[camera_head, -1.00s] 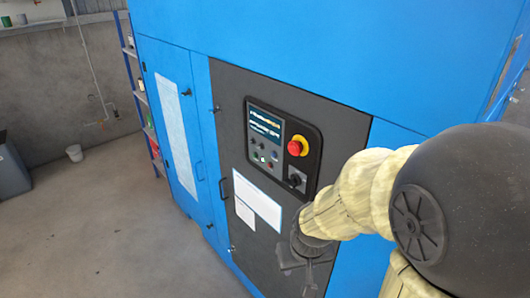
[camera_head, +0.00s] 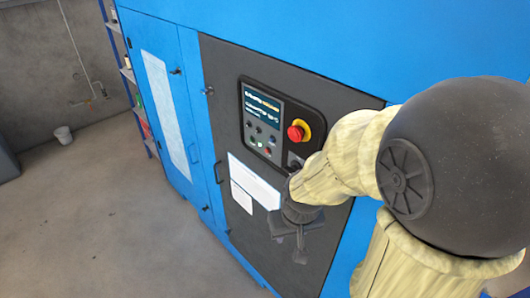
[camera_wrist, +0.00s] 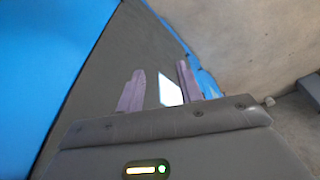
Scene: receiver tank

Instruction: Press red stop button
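The large red mushroom button (camera_head: 295,132) on a yellow collar sits at the right of the black control panel (camera_head: 283,103). Smaller buttons, including a small red one (camera_head: 267,152), sit under the panel's screen (camera_head: 262,107). My gripper (camera_head: 299,250) is below the panel, in front of the dark door, apart from the buttons. In the wrist view my gripper (camera_wrist: 160,67) has its two fingers apart with nothing between them. The buttons do not show in the wrist view.
The panel is on a dark door (camera_head: 225,75) of a blue cabinet (camera_head: 185,100). White sheets (camera_head: 254,181) are on the door below the panel. My arm covers the panel's lower right corner. Open floor (camera_head: 90,230) lies to the left.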

